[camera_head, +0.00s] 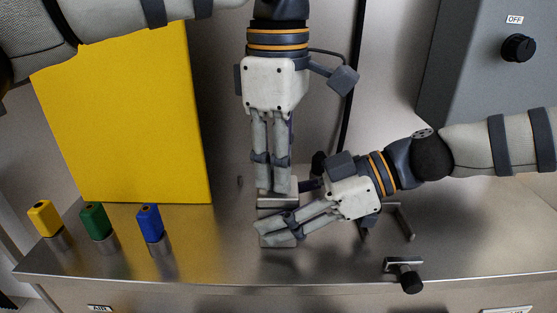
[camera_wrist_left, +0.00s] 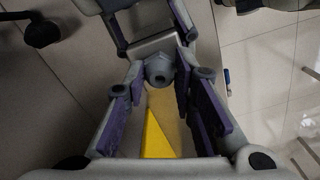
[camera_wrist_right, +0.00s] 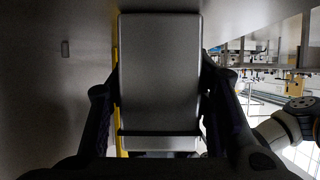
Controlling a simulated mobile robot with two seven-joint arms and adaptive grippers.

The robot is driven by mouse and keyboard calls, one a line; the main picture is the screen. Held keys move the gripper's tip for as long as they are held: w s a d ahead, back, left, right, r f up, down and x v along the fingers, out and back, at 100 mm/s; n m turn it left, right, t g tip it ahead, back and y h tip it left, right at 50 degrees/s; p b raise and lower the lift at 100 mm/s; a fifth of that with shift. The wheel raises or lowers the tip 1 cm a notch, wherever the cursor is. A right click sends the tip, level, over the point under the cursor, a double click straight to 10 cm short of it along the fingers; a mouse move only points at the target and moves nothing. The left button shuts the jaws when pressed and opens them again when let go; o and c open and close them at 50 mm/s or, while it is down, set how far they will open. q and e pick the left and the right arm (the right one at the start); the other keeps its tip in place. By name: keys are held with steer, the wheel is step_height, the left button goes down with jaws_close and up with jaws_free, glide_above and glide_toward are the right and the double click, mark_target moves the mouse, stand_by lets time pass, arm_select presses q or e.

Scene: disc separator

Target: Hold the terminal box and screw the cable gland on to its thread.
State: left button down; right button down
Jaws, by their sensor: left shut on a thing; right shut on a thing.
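The terminal box (camera_head: 277,201) is a grey block just above the metal bench. My right gripper (camera_head: 264,231) reaches in from the right and is shut on it, with one finger across its front. In the right wrist view the box (camera_wrist_right: 160,70) fills the middle between the fingers. My left gripper (camera_head: 272,190) points down over the box. In the left wrist view it is shut on the cable gland (camera_wrist_left: 159,71), a small grey hexagonal piece with a dark hole, right beside the box (camera_wrist_left: 155,45). Their contact and the thread are hidden.
Yellow (camera_head: 43,216), green (camera_head: 96,221) and blue (camera_head: 150,223) blocks stand on metal posts at the left. A large yellow panel (camera_head: 130,115) stands behind them. A grey cabinet (camera_head: 475,80) stands at back right.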

arm_select(q)
steer(key=m, duration=0.3)
steer(key=shift+m, duration=0.4)
steer(key=c, duration=1.2)
jaws_free()
steer(key=shift+c, duration=0.2)
step_height(320, 180, up, 12)
